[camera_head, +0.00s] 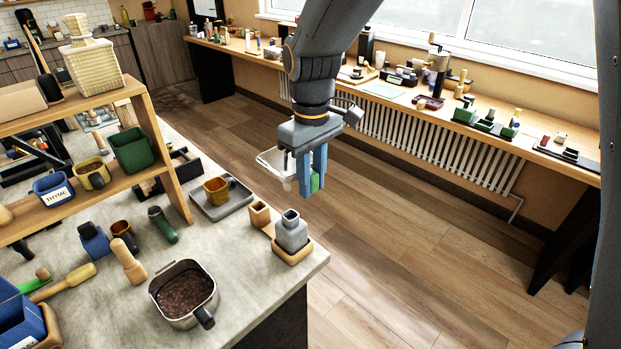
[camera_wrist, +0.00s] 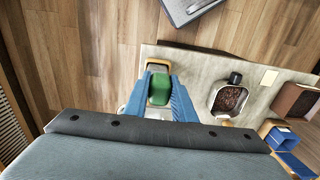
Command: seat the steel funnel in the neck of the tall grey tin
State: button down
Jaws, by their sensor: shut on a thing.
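The tall grey tin (camera_head: 291,234) stands upright in a wooden tray (camera_head: 293,256) at the near right corner of the counter, its square neck upward. My gripper (camera_head: 311,191) is shut on the green grip (camera_head: 315,182) of the steel funnel (camera_head: 275,166). The funnel's pale, wide body shows left of the fingers, partly hidden behind them. The gripper and funnel are in the air above the tin in the picture, apart from it. In the wrist view, the green grip (camera_wrist: 160,90) lies between the blue fingers.
A small wooden block holder (camera_head: 260,214) stands left of the tin. A steel pot (camera_head: 184,293) of dark grounds sits in front. A wooden shelf (camera_head: 166,150) rises at left. Open floor lies right.

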jog(key=shift+f+b, duration=1.1)
jog(key=shift+f, duration=1.35)
jog(key=shift+f, duration=0.2)
jog(key=shift+f+b, duration=0.6)
jog(key=shift+f, duration=0.9)
jog(key=shift+f+b, duration=0.75)
jog(key=shift+f, duration=1.05)
dwell(0.4)
jog(key=c, duration=1.4)
grip_release()
notch_tip(320, 180, up, 8)
jog(key=b, duration=0.2)
